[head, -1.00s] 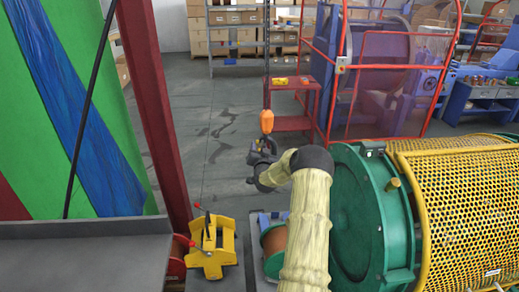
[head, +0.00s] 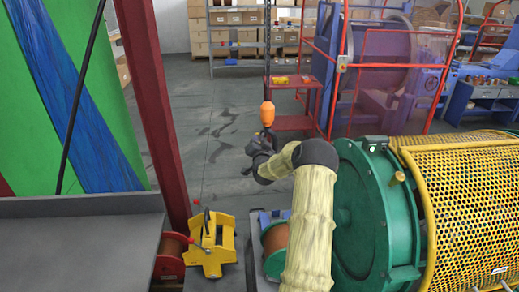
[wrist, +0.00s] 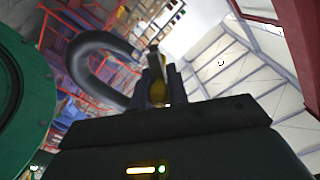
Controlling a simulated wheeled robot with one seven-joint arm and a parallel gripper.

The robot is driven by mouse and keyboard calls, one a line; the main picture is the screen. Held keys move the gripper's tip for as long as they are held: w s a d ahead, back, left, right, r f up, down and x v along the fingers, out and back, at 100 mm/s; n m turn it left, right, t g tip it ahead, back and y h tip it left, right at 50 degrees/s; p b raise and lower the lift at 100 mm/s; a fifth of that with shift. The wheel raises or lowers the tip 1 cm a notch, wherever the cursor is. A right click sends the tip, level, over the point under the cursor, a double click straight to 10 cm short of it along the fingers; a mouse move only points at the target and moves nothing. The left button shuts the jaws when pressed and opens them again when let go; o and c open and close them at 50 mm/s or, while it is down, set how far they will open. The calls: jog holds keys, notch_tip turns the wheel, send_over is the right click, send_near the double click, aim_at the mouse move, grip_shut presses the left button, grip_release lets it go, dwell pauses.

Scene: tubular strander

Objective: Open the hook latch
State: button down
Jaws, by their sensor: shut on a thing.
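An orange hook block (head: 268,113) hangs on a dark line in the middle of the head view. The dark hook below it is mostly merged with my gripper (head: 259,150) there. In the wrist view the thick grey hook (wrist: 88,62) curves in a C shape to the left of my gripper (wrist: 157,80). The fingers are shut on a small narrow piece (wrist: 157,92), yellowish with a grey upper part, which appears to be the hook latch. My gripper covers its lower part, and I cannot tell how far it stands from the hook's tip.
A green drum housing (head: 362,215) with a yellow mesh guard (head: 470,210) stands close right of my arm. A red post (head: 153,110) stands at left. A yellow stand (head: 210,246) is on the floor below. Open floor (head: 205,115) lies behind the hook.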

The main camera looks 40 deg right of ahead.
jog(key=m+b, duration=0.1)
jog(key=b, duration=0.1)
jog(key=m+b, duration=0.2)
jog(key=b, duration=0.1)
jog(key=shift+w+a, duration=0.15)
jog(key=shift+a, duration=0.1)
jog(key=r+m+b, duration=0.1)
jog(key=m+b, duration=0.2)
jog(key=b, duration=0.1)
jog(key=r+m+b, duration=0.1)
jog(key=m+b, duration=0.2)
jog(key=b, duration=0.1)
jog(key=r+m+b, duration=0.1)
jog(key=m+b, duration=0.2)
jog(key=b, duration=0.2)
jog(key=shift+w+a, duration=0.2)
jog(key=shift+a, duration=0.15)
jog(key=c, duration=1.4)
grip_release()
jog(key=shift+o, duration=0.2)
